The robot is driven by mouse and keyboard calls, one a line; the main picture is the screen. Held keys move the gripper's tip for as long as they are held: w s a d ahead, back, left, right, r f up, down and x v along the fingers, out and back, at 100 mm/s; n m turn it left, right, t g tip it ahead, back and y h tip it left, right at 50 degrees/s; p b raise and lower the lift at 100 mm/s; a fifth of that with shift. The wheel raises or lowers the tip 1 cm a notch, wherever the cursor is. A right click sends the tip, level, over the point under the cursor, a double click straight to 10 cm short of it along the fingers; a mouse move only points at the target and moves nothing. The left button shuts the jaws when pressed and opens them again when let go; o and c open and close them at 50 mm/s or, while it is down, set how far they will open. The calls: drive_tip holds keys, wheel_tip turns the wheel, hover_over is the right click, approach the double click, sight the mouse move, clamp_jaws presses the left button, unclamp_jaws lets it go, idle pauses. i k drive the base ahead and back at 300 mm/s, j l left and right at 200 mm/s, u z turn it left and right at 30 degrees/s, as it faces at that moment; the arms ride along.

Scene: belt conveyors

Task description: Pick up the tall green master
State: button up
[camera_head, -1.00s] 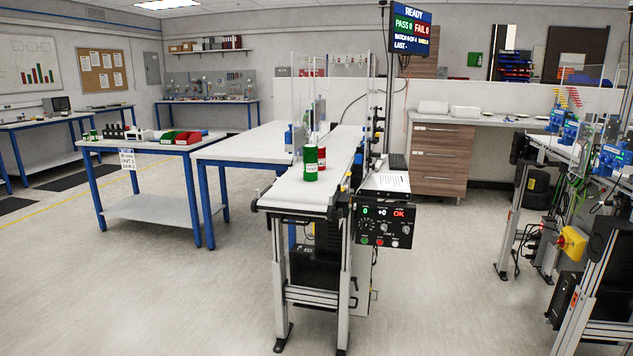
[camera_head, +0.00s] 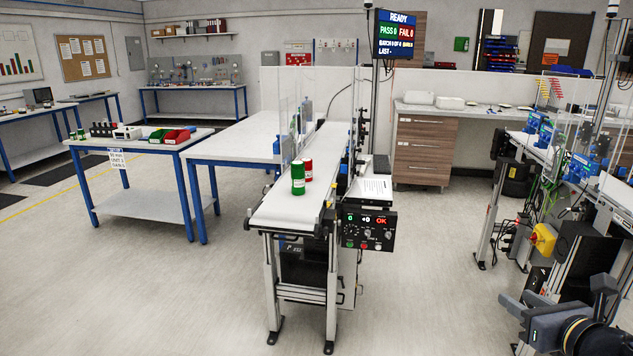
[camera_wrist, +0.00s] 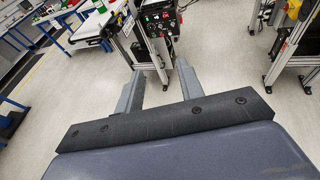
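A tall green can (camera_head: 298,178) with a pale band stands upright on the white belt of the middle conveyor (camera_head: 285,205), near its front end. A red can (camera_head: 308,169) stands close behind it to the right. My gripper (camera_head: 513,325) is at the lower right of the head view, well to the right of the conveyor and apart from both cans. The green can shows small at the top of the wrist view (camera_wrist: 101,7).
A control box (camera_head: 368,231) hangs on the conveyor's right front side. Clear guard panels stand by the belt behind the cans. A blue-legged table (camera_head: 140,142) with bins and small cans is at left. Another equipment line (camera_head: 560,150) is at right. The front floor is clear.

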sight(298, 167)
drive_tip(key=i+j+u, duration=0.2)
drive_tip(key=i+u, duration=0.25)
drive_tip(key=i, duration=0.15)
drive_tip(key=i+l+u, duration=0.1)
drive_tip(key=i+u, duration=0.35)
drive_tip(key=i, duration=0.2)
drive_tip(key=i+l, duration=0.1)
drive_tip(key=i, duration=0.35)
drive_tip(key=i+l, duration=0.1)
drive_tip(key=i, duration=0.4)
